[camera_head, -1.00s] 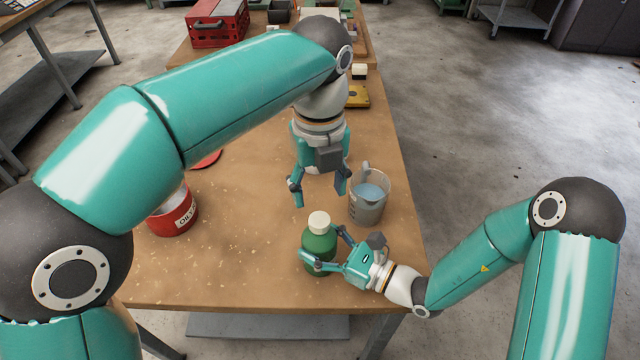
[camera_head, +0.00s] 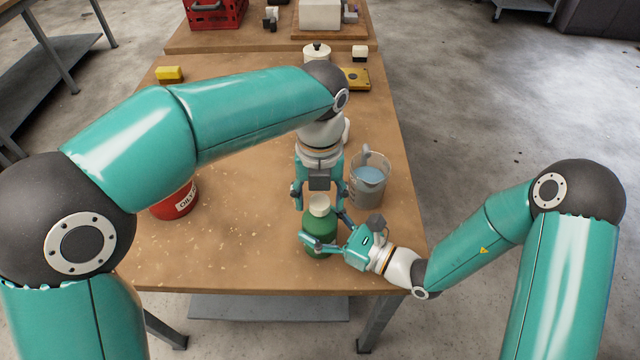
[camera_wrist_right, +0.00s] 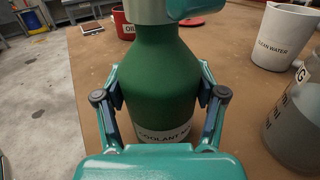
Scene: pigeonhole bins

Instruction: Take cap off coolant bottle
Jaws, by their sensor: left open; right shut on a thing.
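The green coolant bottle (camera_head: 321,231) stands upright near the front of the table, with its pale cap (camera_head: 320,205) on top. My right gripper (camera_head: 328,236) is shut around the bottle's body. In the right wrist view the bottle (camera_wrist_right: 160,75) sits between its two fingers, and a label reading "COOLANT" shows partly. My left gripper (camera_head: 319,197) points down, open, with its fingers on either side of the cap. In the wrist view a teal part of it hides some of the bottle's top. I cannot tell whether the fingers touch the cap.
A measuring jug (camera_head: 368,181) of bluish liquid stands close to the right of the bottle. A red tin marked "OILY" (camera_head: 176,201) stands at the left. A white "CLEAN WATER" container (camera_wrist_right: 285,37) shows in the wrist view. The front left of the table is clear.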

